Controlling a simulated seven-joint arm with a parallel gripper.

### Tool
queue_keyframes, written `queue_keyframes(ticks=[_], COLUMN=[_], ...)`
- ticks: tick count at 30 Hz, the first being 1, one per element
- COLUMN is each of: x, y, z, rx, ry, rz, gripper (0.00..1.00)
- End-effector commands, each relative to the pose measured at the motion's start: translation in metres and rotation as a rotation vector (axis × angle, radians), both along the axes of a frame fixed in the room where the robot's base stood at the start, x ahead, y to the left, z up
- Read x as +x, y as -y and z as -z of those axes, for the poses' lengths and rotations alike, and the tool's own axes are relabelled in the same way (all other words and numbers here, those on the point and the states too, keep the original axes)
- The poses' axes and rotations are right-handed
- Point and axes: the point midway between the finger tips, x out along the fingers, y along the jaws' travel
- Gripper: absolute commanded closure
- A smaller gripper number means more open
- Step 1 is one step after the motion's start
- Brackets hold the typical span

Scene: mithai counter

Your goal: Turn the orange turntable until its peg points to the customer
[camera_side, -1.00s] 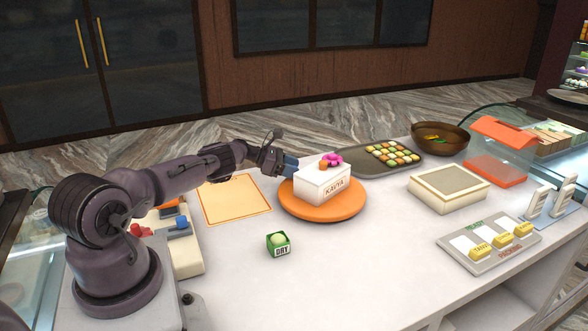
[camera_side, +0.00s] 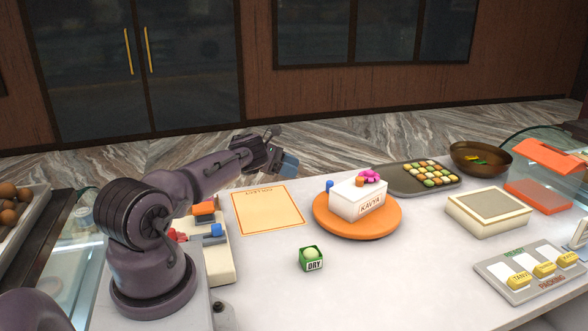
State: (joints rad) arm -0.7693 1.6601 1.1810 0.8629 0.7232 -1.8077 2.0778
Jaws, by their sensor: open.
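The orange turntable (camera_side: 350,229) sits on the white counter right of the middle. A white box labelled KAVYA (camera_side: 358,201) stands on it, with a pink flower-shaped piece and an orange piece on top. A blue peg (camera_side: 329,186) stands upright at the turntable's back-left edge, beside the box. My gripper (camera_side: 290,167) is open and empty, raised behind and to the left of the peg, clear of the turntable.
An orange-bordered sheet (camera_side: 268,210) lies to the left. A green DRY box (camera_side: 311,259) stands in front. A tray of sweets (camera_side: 398,183), a bowl (camera_side: 464,165), a cream box (camera_side: 459,212) and a PACKING board (camera_side: 492,269) are at right.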

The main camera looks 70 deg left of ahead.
Motion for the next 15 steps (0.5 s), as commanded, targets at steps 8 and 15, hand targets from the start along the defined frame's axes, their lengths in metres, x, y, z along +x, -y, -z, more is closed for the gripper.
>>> queue_keyframes(ticks=[8, 15], x=[0.025, 0.02], y=[0.006, 0.008], z=[-0.046, -0.09], rx=[0.014, -0.013], ry=[0.084, 0.182], rz=[-0.01, -0.305], gripper=[1.0, 1.0])
